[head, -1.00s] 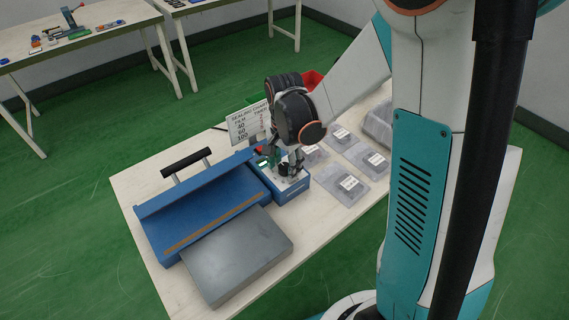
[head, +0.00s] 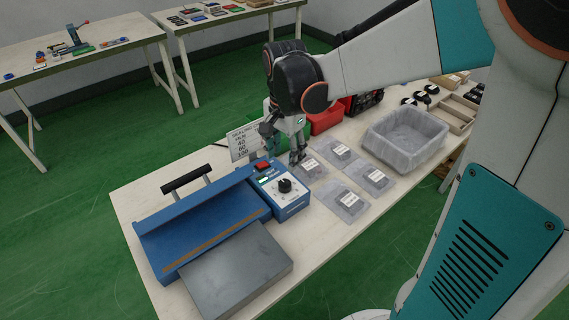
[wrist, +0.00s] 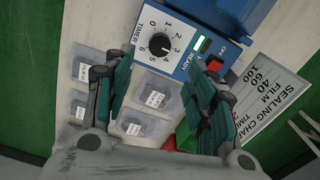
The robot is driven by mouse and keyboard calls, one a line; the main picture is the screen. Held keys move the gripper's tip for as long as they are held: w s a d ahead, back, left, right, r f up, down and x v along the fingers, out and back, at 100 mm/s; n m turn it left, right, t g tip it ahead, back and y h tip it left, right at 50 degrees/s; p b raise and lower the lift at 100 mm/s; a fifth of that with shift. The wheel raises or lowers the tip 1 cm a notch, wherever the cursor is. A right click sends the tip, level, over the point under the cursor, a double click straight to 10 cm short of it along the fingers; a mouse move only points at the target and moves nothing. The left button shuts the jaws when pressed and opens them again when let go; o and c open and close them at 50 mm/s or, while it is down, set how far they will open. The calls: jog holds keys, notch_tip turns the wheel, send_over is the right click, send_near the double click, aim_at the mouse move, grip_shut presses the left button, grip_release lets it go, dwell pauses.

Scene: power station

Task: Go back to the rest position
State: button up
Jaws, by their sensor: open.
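My gripper (head: 283,148) is open and empty. It hangs above the table just behind the blue sealer's control box (head: 281,190), apart from it. The wrist view shows its two fingers spread wide (wrist: 160,98), with the control box's timer dial (wrist: 159,45) beyond them. The dial also shows in the head view (head: 285,185). A green light and a red switch (wrist: 215,64) sit beside the dial. My arm stretches from the upper right toward the table.
The blue sealer (head: 205,220) has a grey plate (head: 236,272) in front. Several labelled bags (head: 343,200) lie right of it. A sign (head: 245,141), a red bin (head: 326,118) and a lined crate (head: 405,138) stand behind and right. Green floor (head: 75,215) is clear at left.

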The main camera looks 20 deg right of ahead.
jog(key=shift+r, duration=0.5)
jog(key=s+r+n+t, duration=0.3)
jog(key=s+n, duration=0.3)
jog(key=s, duration=0.1)
jog(key=s+r+n+t, duration=0.3)
jog(key=s+n, duration=0.3)
jog(key=s, duration=0.2)
jog(key=shift+d+r+t, duration=0.15)
jog(key=shift+r+t, duration=0.1)
jog(key=shift+t, duration=0.35)
